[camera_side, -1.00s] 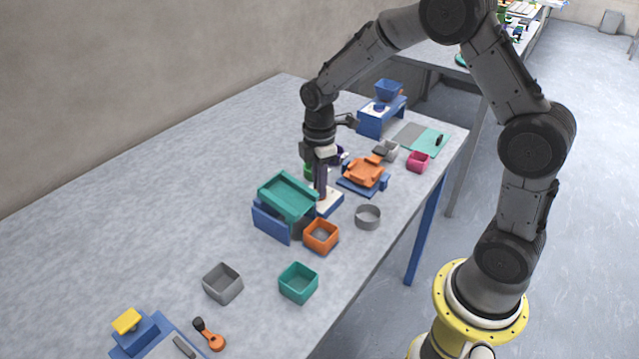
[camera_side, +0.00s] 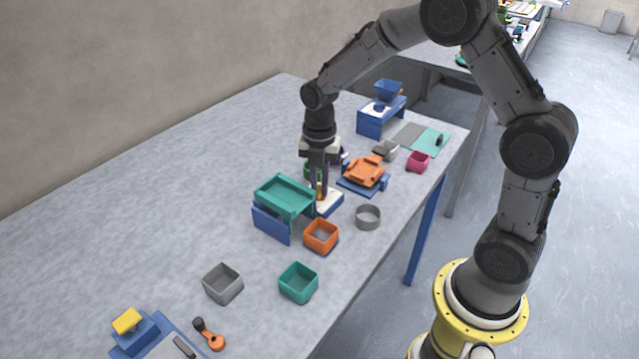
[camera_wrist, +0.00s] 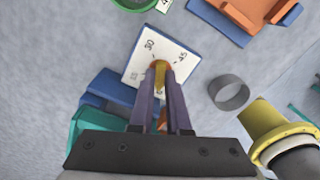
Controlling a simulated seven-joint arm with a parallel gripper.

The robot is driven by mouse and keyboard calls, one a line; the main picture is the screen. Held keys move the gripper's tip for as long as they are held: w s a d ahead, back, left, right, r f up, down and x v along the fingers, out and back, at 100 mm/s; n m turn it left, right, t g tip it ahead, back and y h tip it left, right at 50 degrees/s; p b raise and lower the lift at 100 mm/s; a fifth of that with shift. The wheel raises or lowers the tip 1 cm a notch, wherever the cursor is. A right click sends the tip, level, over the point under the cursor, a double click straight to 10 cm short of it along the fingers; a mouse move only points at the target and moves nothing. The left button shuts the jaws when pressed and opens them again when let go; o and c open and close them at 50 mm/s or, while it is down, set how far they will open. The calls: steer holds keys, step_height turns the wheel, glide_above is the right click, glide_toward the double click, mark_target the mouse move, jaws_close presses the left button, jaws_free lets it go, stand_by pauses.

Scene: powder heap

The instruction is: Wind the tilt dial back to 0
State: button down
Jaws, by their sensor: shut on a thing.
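The tilt dial is a white plate (camera_wrist: 178,48) with printed numbers, 30 and 45 legible, in the wrist view. A yellow-orange knob (camera_wrist: 160,76) stands on it. My gripper (camera_wrist: 164,82) is shut on the knob, one finger on each side. The exact reading is unclear, since the fingers hide part of the plate. In the side view, my gripper (camera_side: 319,190) points down over the white plate (camera_side: 329,205). The teal tray (camera_side: 284,193) stands beside the dial on its left, over a blue base (camera_side: 270,224). The tray (camera_wrist: 88,126) is partly hidden by my gripper in the wrist view.
An orange box (camera_side: 321,237) and a grey ring (camera_side: 368,217) stand close in front of the dial. An orange part on a blue base (camera_side: 365,173) is to its right, and a green round thing (camera_wrist: 135,3) is behind. The table's left side is clear.

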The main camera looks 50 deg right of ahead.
mark_target(319, 190)
steer(key=shift+r+n, duration=0.1)
steer(key=shift+n, duration=0.5)
steer(key=c, duration=0.9)
jaws_free()
step_height(319, 190, up, 14)
steer(key=shift+f, duration=0.15)
